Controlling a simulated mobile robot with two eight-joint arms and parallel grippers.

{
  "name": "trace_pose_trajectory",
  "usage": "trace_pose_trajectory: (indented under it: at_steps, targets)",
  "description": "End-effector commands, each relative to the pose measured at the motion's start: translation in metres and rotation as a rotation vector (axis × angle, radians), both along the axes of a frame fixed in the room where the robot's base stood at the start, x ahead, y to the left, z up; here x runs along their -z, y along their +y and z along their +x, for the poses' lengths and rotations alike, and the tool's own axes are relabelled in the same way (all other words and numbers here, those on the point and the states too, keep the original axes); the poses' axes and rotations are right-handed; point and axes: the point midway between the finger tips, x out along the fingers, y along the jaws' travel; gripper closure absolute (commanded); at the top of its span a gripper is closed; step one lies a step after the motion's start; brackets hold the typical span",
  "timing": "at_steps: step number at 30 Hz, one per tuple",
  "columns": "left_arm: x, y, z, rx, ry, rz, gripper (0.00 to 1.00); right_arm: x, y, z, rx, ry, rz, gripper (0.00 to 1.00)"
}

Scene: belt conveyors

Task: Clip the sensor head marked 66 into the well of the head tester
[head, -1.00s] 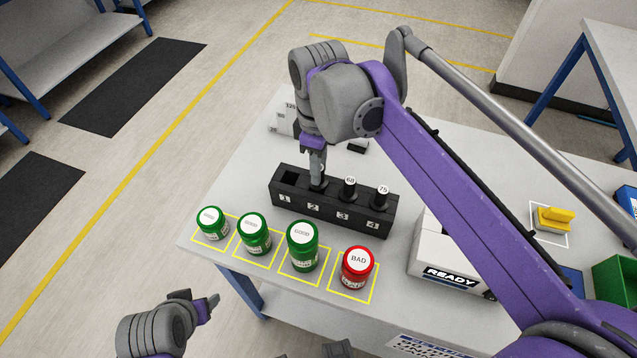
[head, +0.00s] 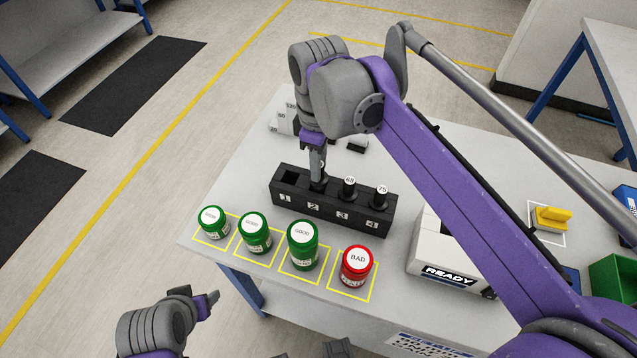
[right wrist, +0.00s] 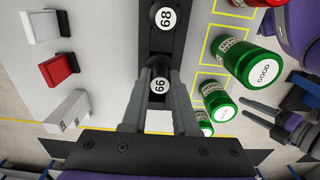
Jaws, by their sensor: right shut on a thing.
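The sensor head marked 66 (right wrist: 159,87) stands in slot 2 of the black rack (head: 290,207). My right gripper (head: 318,181) points down at that slot and is shut on the head; in the right wrist view its two fingers (right wrist: 158,100) flank the numbered cap. In the head view my fingers hide most of the head. The head tester appears to be the pale box with a READY display (head: 450,274); my right arm covers part of it, and I cannot see its well. My left gripper (head: 211,304) is empty, fingers apart, near the table's front left.
Heads marked 68 (head: 349,187) and 75 (head: 382,195) stand in slots 3 and 4; slot 1 is empty. Green GOOD jars (head: 302,246) and a red BAD jar (head: 355,268) stand along the front edge. A yellow-handled item (head: 552,217) and a green bin (head: 614,278) are at right.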

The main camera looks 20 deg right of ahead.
Motion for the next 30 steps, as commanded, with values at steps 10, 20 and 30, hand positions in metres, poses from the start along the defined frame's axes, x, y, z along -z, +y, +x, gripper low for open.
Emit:
trace_pose_trajectory:
  at_steps: [10,20,30]
  targets:
    - [-0.017,0.0,0.004,0.0,-0.007,0.0,0.38,-0.02,0.0,0.0,0.0,-0.001,0.0,1.0]
    - [-0.031,0.0,0.007,0.0,-0.013,0.0,0.38,-0.036,0.0,0.0,0.0,-0.001,0.0,1.0]
    - [-0.046,0.0,0.011,0.0,-0.021,0.0,0.38,-0.053,0.0,0.0,0.0,0.0,0.0,1.0]
